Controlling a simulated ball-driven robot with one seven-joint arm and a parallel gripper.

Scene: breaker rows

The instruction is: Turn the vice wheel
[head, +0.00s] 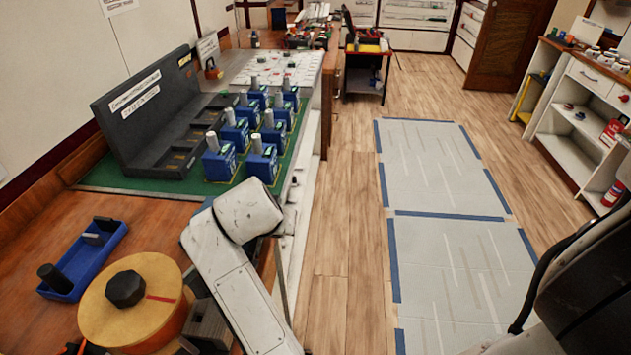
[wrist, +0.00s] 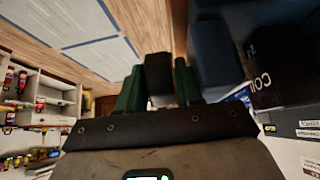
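The vice wheel (head: 150,313) is a round, tan disc at the lower left in the head view. A black faceted knob (head: 126,289) sits at its middle, and a red line on its face points right from the knob. Grey vice blocks (head: 207,325) show beside it on the right. My gripper is out of the head view; only my white arm link shows, right of the wheel. In the wrist view my gripper (wrist: 158,85) has its green fingers apart, with a dark block between them. I cannot tell whether they grip it. The wheel is not recognisable there.
A blue tray (head: 119,232) with black parts lies left of the wheel. Several blue breakers (head: 219,160) stand on the green mat (head: 120,186), before a dark labelled rack (head: 120,135). Floor mats (head: 440,170) lie to the right, with shelves (head: 556,132) beyond.

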